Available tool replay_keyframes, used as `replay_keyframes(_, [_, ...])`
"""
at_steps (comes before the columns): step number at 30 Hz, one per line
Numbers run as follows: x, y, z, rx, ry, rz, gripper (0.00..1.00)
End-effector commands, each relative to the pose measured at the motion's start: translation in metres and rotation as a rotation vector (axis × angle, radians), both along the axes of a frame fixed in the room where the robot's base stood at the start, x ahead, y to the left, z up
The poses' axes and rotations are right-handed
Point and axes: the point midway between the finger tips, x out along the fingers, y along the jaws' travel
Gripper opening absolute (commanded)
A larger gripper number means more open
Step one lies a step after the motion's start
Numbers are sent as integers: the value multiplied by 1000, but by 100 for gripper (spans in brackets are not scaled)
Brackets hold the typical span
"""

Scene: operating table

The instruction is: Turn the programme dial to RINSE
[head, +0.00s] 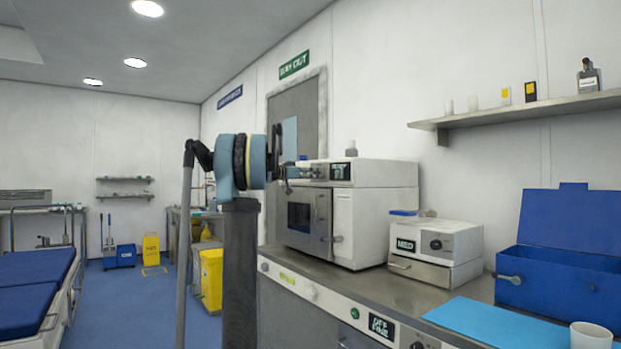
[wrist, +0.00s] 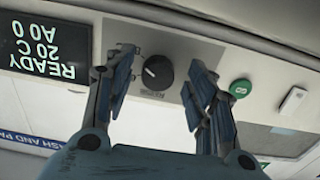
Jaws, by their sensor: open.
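The programme dial (wrist: 158,72) is a round black knob with a pale pointer mark, set on a grey plate in the wrist view. Small lettering around it is too blurred to read. My gripper (wrist: 161,77) is open, with one finger on either side of the dial and gaps showing. In the head view my gripper (head: 282,158) is at the upper front of a white machine (head: 385,188) with a dark door window; the dial cannot be made out there. The machine's display (wrist: 42,47) appears upside down in the wrist view and reads READY, 20 C, A0 0.
A green button (wrist: 240,88) and a pale switch (wrist: 293,100) are right of the dial. A MED box (head: 458,240) with its own knob, a blue open case (head: 560,270) and a white cup (head: 590,336) stand right of the machine. A shelf (head: 520,110) hangs above.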

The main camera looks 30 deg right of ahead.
Motion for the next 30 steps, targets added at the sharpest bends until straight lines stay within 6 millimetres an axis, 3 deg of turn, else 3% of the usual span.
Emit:
replay_keyframes(2, [0, 0, 0, 0, 0, 0, 50])
replay_keyframes(8, [0, 0, 0, 0, 0, 0, 6])
replay_keyframes(20, [0, 0, 0, -5, 46, 1, 6])
replay_keyframes(30, [1, 0, 0, -23, 278, 2, 6])
